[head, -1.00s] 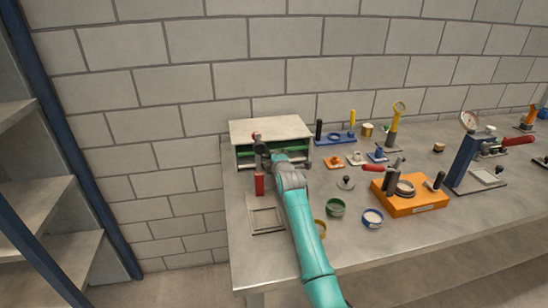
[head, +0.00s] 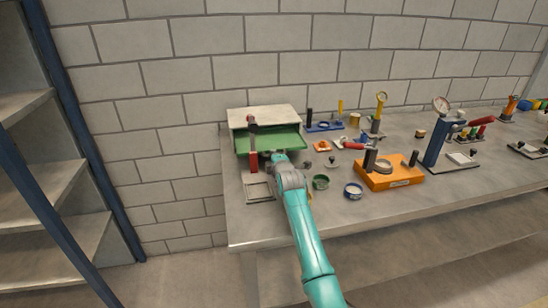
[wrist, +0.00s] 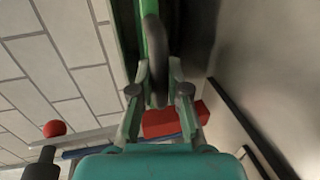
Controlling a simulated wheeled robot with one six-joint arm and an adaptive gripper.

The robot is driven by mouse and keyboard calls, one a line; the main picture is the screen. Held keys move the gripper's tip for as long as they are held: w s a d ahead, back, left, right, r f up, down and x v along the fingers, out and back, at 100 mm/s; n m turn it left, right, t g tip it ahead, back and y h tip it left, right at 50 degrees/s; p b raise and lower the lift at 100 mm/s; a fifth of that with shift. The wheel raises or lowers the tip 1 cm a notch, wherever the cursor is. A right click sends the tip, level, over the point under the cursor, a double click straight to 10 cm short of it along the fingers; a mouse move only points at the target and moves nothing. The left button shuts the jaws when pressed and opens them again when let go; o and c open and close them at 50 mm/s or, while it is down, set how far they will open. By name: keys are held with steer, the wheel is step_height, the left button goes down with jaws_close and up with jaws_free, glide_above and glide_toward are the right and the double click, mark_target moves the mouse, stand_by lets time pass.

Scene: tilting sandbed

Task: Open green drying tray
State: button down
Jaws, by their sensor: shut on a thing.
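The green drying tray (head: 270,139) sticks out from the front of a grey cabinet (head: 265,113) at the left end of the table. My gripper (head: 279,158) is at the tray's front edge. In the wrist view my gripper (wrist: 158,85) is shut on a dark curved handle (wrist: 156,60), next to the green edge of the tray (wrist: 155,25). The tray's inner floor is not clear from here, and my gripper hides part of its front in the head view.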

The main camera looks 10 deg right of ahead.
steer(key=c, duration=1.1)
jaws_free()
steer(key=shift+c, duration=0.2)
steer(key=v, duration=1.2)
